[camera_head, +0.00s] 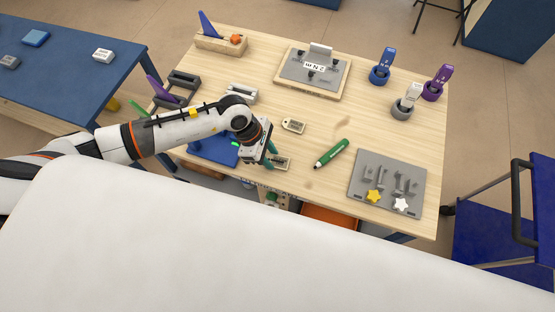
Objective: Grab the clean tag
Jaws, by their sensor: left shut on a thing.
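My left gripper (273,160) reaches down over the front edge of the wooden table, with teal fingertips. It is shut on a small pale tag (284,164), which lies at or just above the tabletop; the gripper partly hides it. A second pale tag (293,126) with a hole at one end and dark marking lies on the table just behind the gripper, apart from it. The lettering on both tags is too small to read. My right gripper is not in view.
A green marker (331,154) lies right of the gripper. A grey board (358,183) with slots and two stars is farther right. Grey, blue and purple holders (403,111) stand at the back right. A blue tray (212,150) lies left of the gripper. The table's middle is mostly clear.

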